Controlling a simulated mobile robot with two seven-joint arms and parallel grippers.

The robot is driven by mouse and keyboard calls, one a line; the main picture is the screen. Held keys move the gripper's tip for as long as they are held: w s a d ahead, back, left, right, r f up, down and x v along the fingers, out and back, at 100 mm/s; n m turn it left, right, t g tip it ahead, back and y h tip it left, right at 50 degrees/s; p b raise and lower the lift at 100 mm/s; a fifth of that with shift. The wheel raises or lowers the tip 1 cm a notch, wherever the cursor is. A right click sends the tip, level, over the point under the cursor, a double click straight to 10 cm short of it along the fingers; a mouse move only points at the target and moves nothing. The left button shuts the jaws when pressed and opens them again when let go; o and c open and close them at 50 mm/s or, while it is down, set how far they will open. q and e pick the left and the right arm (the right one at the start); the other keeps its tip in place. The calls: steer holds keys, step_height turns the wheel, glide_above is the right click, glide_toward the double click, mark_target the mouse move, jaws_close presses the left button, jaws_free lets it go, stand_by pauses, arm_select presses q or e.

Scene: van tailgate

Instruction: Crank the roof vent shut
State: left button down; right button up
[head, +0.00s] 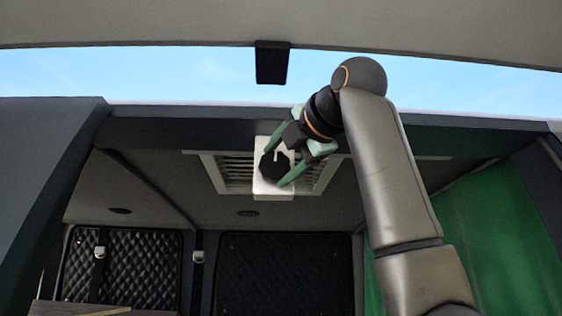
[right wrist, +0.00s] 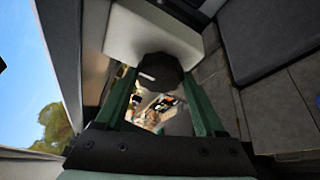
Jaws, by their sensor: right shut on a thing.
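The roof vent (head: 318,172) is a pale slatted frame set in the van ceiling. A white box (head: 272,187) is mounted at its near side and carries a black faceted crank knob (head: 274,166). My right gripper (head: 277,164) reaches up from the right with its green fingers on either side of the knob, shut on it. In the right wrist view, the knob (right wrist: 161,72) sits between the fingertips against the white box (right wrist: 150,35). Whether the vent's lid is open or shut cannot be told from below. My left gripper is in neither view.
The raised tailgate (head: 150,22) spans the top, with a black strap or latch (head: 272,62) hanging from it. The roof's rear edge (head: 190,113) runs close under my right wrist. A green curtain (head: 500,235) hangs at the right. Quilted black panels (head: 285,272) stand at the back.

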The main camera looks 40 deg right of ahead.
steer(key=shift+n, duration=0.3)
steer(key=o, duration=1.3)
steer(key=shift+o, duration=0.2)
steer(key=shift+s, duration=0.1)
steer(key=shift+s+a, duration=0.1)
steer(key=shift+s, duration=0.25)
steer(key=s+a+r+b, duration=0.1)
steer(key=s, duration=1)
steer(key=shift+s+a+r+b, duration=0.15)
steer(key=shift+s+a+b, duration=0.05)
steer(key=shift+a+b, duration=0.2)
steer(key=shift+d, duration=0.1)
